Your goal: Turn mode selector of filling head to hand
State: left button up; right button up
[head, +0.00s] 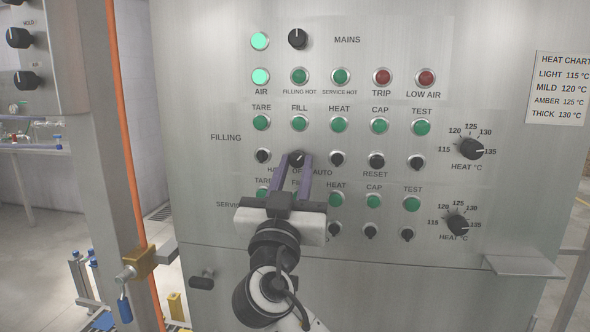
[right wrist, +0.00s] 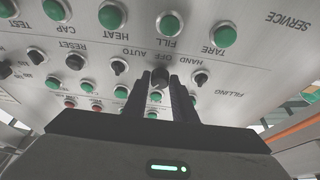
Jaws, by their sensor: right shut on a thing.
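The control panel (head: 420,285) is a grey metal face with FILLING and SERVICE rows. The filling mode selector (head: 297,157) is a dark round knob under the green FILL lamp (head: 300,124), with HAND, OFF and AUTO lettering beneath it. My right gripper (head: 296,162) is shut on this knob, one finger on each side. The right wrist view, upside down, also shows the knob (right wrist: 158,73) between the fingers. I cannot tell clearly which position its pointer faces. The fingers partly cover the lettering. My left gripper is not in view.
Similar small knobs stand close by, such as the one under TARE (head: 262,156) and the one under HEAT (head: 338,159). Heat dials (head: 471,149) are at right. A small shelf (head: 523,265) juts out at lower right. An orange pipe (head: 128,130) runs down the left.

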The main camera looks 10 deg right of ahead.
jog(key=n+y, duration=0.2)
jog(key=n, duration=0.2)
jog(key=shift+s+d+t+b, duration=0.1)
jog(key=shift+d+t+b, duration=0.05)
jog(key=shift+t+b, duration=0.2)
jog(key=n+y, duration=0.1)
jog(key=n, duration=0.1)
jog(key=n+y, duration=0.2)
jog(key=n, duration=0.1)
jog(key=shift+d+r, duration=0.15)
jog(key=n+y, duration=0.1)
jog(key=n, duration=0.1)
jog(key=n+y, duration=0.1)
jog(key=n, duration=0.2)
jog(key=shift+s+d+r+p, duration=0.1)
jog(key=shift+p, duration=0.25)
jog(key=n+g, duration=0.1)
jog(key=n, duration=0.1)
jog(key=n+g+y, duration=0.1)
jog(key=n, duration=0.2)
jog(key=shift+d+r, duration=0.1)
jog(key=shift+r, duration=0.1)
jog(key=n+g, duration=0.2)
jog(key=n, duration=0.3)
jog(key=shift+r, duration=0.15)
